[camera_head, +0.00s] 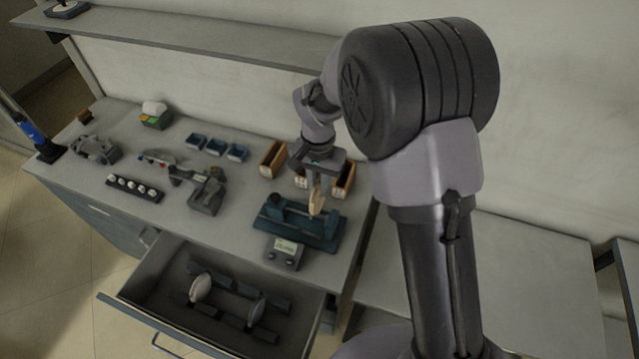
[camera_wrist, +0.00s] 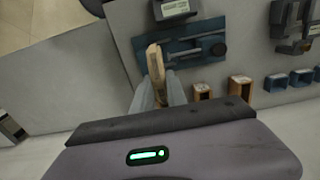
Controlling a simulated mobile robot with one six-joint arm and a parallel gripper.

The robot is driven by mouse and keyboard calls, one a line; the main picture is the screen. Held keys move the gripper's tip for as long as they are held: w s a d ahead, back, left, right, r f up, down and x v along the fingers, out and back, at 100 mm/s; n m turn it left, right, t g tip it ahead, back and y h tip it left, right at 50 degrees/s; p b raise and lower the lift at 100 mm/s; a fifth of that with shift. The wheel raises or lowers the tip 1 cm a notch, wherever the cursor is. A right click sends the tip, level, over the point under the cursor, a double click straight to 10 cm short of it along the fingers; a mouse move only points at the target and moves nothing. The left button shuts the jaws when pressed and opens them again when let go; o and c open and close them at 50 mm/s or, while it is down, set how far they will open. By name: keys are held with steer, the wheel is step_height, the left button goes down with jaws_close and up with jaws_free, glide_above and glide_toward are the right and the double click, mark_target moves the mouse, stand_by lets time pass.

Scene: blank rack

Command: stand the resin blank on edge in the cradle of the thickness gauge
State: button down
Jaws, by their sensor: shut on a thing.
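My gripper (camera_head: 315,188) is shut on the resin blank (camera_head: 317,203), a cream-yellow disc seen nearly edge-on and hanging below the fingers. The blank also shows in the wrist view (camera_wrist: 155,63) between the grey fingertips. The thickness gauge (camera_head: 282,213) is a teal bench instrument with a blue-grey post and spindle. In the head view the blank overlaps the right part of the gauge. In the wrist view it lies over the left end of the gauge's base (camera_wrist: 210,46). The cradle is not clearly seen, and I cannot tell whether the blank touches it.
A grey readout box (camera_head: 285,252) stands in front of the gauge. Wooden boxes (camera_head: 272,160) stand behind it. The drawer (camera_head: 160,278) is open, with a pale blank (camera_head: 201,288) and a grey-blue one (camera_head: 256,309) on dark racks. Blue trays (camera_head: 216,146) stand further left.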

steer(key=shift+f, duration=0.1)
step_height(320, 180, down, 10)
steer(key=b, duration=0.9)
steer(key=shift+f, duration=0.25)
steer(key=c, duration=1.3)
jaws_free()
steer(key=shift+o, duration=0.2)
steer(key=shift+r, duration=0.1)
step_height(320, 180, up, 17)
steer(key=p, duration=0.4)
steer(key=shift+r+p, duration=0.2)
steer(key=shift+p, duration=0.15)
